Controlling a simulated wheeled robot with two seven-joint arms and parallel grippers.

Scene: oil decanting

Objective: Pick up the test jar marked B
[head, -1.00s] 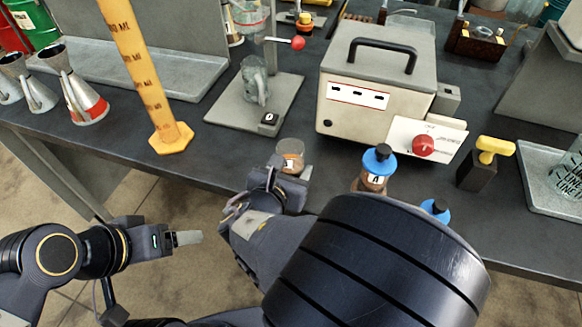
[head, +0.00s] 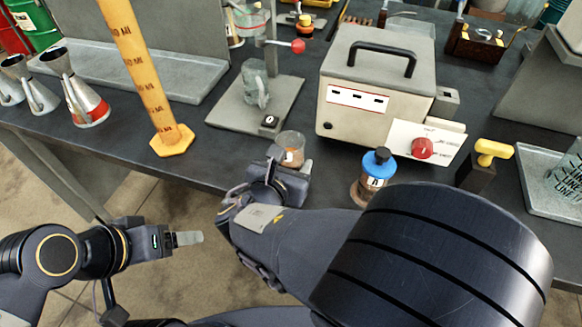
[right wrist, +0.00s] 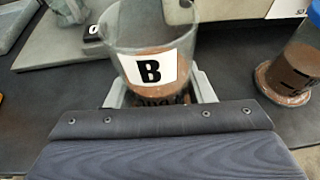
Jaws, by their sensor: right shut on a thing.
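The test jar marked B (head: 291,148) is a clear glass jar with brownish contents low inside. In the right wrist view, the jar (right wrist: 152,62) faces me with its white label and black B. My right gripper (right wrist: 160,88) is shut on it, one finger on each side. The jar's base is hidden behind the gripper, so I cannot tell if it touches the table. In the head view, my right gripper (head: 285,172) is at the table's front edge. My left gripper (head: 188,238) is off the table at lower left; its finger gap cannot be made out.
A blue-capped bottle marked A (head: 373,178) stands right of the jar. Behind are a beige machine (head: 375,80) with a red knob and a grey stand base (head: 285,97). A tall orange cylinder (head: 140,75) stands left. A yellow-topped stamp (head: 483,165) is at right.

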